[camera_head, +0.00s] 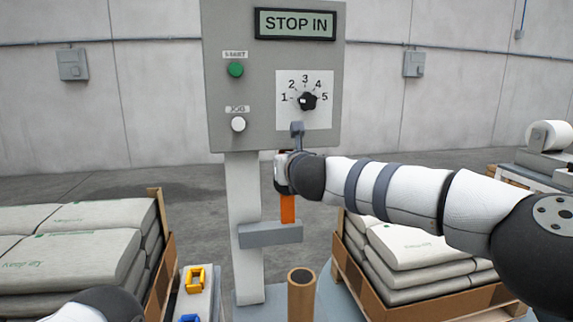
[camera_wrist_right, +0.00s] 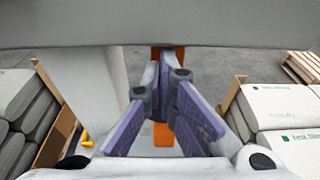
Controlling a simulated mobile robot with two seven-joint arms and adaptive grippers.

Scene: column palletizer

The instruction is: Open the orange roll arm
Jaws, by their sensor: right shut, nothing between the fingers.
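The orange roll arm (camera_head: 287,208) hangs upright below the control panel, in front of the grey post. My right wrist hides its upper part in the head view. In the right wrist view the orange arm (camera_wrist_right: 162,136) shows behind and below my right gripper (camera_wrist_right: 164,72). That gripper is shut and empty, its purple-padded fingers coming together in front of the orange. I cannot tell whether the fingertips touch the arm.
The control panel (camera_head: 228,115) reads STOP IN and carries a dial (camera_head: 307,101), a green button (camera_head: 235,69) and a white button (camera_head: 238,124). A grey bar (camera_head: 270,235) crosses the post low down. Sack pallets stand left (camera_head: 165,250) and right (camera_head: 375,295). A brown tube (camera_head: 301,298) stands in front.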

